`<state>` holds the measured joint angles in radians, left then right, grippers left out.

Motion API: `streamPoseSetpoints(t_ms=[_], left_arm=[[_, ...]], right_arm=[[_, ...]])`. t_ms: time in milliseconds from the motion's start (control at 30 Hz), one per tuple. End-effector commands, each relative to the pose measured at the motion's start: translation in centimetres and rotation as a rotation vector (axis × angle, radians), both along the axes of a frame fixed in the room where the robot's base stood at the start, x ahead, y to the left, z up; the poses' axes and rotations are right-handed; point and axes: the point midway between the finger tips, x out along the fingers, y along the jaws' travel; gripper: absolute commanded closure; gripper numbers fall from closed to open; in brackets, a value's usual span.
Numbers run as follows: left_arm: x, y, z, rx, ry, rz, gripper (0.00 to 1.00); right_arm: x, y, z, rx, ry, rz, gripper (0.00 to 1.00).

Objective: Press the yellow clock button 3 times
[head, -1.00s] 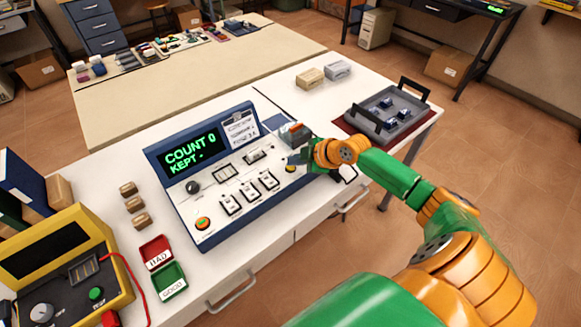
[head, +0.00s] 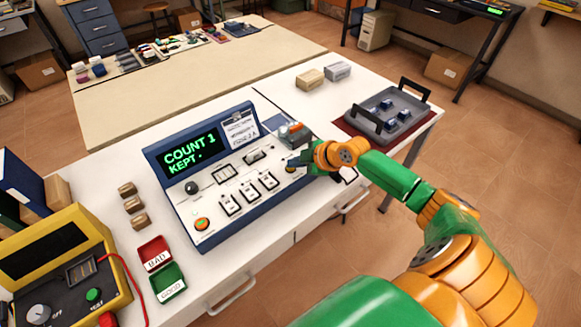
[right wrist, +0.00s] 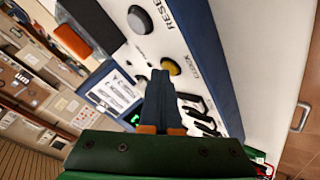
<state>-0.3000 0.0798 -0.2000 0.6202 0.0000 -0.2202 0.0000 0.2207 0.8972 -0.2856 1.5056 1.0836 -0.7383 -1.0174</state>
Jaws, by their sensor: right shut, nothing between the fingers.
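The yellow clock button (right wrist: 171,67) shows in the right wrist view on the white panel, next to a printed CLOCK label. In the head view it is a small spot (head: 291,169) at the right end of the console (head: 215,232), partly hidden by my gripper. The console display (head: 190,149) reads COUNT 1 and KEPT with a dash. My right gripper (head: 293,161) is shut and empty, its fingertips (right wrist: 160,72) right by the button. I cannot tell whether they touch it. My left gripper is not in view.
A dark round button (right wrist: 140,20) by the RESET label lies close to the clock button. A grey tray (head: 390,112) stands to the right, red and green bins (head: 155,253) to the left.

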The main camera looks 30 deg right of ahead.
Motion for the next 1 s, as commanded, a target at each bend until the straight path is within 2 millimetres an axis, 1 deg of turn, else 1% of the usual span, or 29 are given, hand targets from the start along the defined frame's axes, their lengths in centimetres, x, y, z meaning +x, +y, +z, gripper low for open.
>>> streamPoseSetpoints(t_ms=[67,367,700,1000], left_arm=[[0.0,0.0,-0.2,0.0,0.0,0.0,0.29],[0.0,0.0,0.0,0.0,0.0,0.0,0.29],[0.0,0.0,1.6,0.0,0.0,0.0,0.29],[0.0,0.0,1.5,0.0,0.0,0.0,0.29]], right_arm=[[0.0,0.0,-0.2,0.0,0.001,0.0,1.0],[0.0,0.0,-0.1,0.0,0.002,0.001,1.0],[0.0,-0.1,1.8,0.0,0.001,0.0,1.0],[0.0,0.0,1.7,0.0,0.001,0.0,1.0]])
